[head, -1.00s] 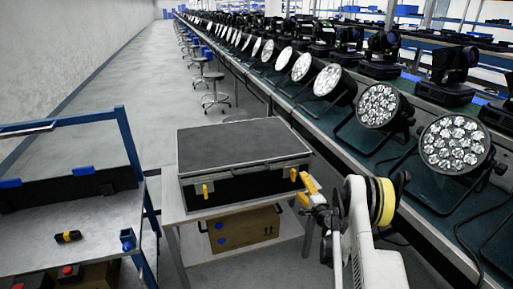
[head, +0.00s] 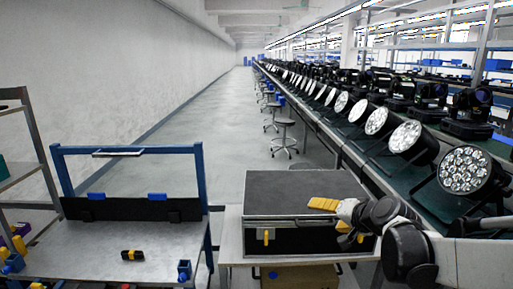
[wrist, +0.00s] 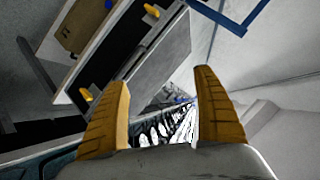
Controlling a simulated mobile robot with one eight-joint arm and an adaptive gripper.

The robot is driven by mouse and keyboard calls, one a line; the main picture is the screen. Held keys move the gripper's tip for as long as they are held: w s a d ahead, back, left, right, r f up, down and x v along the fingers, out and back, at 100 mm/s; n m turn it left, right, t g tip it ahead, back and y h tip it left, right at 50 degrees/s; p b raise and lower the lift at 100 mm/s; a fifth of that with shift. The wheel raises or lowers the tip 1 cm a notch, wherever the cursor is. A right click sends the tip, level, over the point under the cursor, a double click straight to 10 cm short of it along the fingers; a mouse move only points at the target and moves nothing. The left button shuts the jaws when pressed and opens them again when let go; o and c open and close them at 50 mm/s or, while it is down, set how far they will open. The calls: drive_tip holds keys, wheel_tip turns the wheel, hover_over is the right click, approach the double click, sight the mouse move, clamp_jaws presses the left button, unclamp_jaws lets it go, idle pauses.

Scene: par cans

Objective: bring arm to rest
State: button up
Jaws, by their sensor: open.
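My gripper (head: 332,214) is at the right of the head view, in front of the right part of a black flight case (head: 285,192). Its two yellow fingers point left. In the wrist view my gripper (wrist: 163,82) shows its fingers wide apart with nothing between them. My white and dark arm reaches in from the lower right. The case also shows in the wrist view (wrist: 122,28), tilted, at the upper left. I cannot tell how far the fingers are from the case.
The case stands on a low table (head: 230,246) with a cardboard box (head: 300,279) below. A blue-framed workbench (head: 100,248) at left holds a small yellow-black item (head: 132,255). A long bench of par cans (head: 464,170) runs along the right. The aisle floor (head: 215,125) beyond is open.

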drive_tip(key=s+f+n+g+h, duration=0.1)
drive_tip(key=s+n, duration=0.2)
drive_tip(key=s, duration=1.1)
drive_tip(key=s+a+f+n+g+h, duration=0.1)
drive_tip(key=s+f+n+g+h, duration=0.1)
drive_tip(key=s, duration=1.3)
drive_tip(key=shift+a+n+g+h, duration=0.25)
drive_tip(key=shift+n+g+h, duration=0.05)
drive_tip(key=shift+n, duration=0.1)
drive_tip(key=shift+f, duration=0.1)
